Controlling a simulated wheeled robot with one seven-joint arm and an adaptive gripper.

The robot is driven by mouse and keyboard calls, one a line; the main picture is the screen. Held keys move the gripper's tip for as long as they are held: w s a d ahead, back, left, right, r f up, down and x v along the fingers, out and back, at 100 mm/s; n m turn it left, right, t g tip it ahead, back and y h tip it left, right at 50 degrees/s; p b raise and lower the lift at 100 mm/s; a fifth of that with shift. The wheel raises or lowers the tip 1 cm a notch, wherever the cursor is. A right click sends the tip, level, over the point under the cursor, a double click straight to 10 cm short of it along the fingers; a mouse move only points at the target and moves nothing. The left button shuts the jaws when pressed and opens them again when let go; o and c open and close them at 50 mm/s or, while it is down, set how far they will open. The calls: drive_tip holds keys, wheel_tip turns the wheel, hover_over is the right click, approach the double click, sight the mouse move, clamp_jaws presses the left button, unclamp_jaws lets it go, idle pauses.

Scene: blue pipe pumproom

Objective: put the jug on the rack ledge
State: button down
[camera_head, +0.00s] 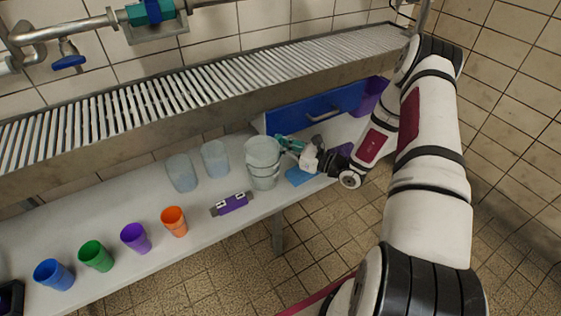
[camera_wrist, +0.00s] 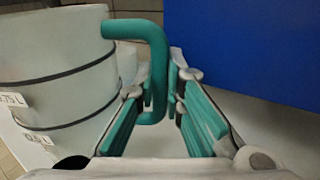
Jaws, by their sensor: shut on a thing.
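The jug (camera_head: 262,163) is pale and translucent with dark bands and a teal handle. It stands on the grey table in the head view, and its body fills the left of the wrist view (camera_wrist: 60,75). My gripper (camera_head: 293,148) reaches it from the right. In the wrist view my gripper (camera_wrist: 165,108) has its teal-padded fingers around the jug's handle (camera_wrist: 155,60). The rack ledge (camera_head: 220,85) is a slatted metal shelf along the wall, above and behind the jug. It looks bare.
Two clear cups (camera_head: 181,172) stand left of the jug. Blue, green, purple and orange (camera_head: 174,221) cups line the front, near a purple block (camera_head: 231,204). A blue drawer front (camera_head: 315,107) stands behind my gripper. Pipes (camera_head: 75,30) run above the ledge at left.

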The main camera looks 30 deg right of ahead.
drive_tip(key=shift+f+b, duration=0.9)
drive_tip(key=shift+f, duration=1.85)
drive_tip(key=shift+f, duration=0.1)
drive_tip(key=c, duration=1.7)
unclamp_jaws()
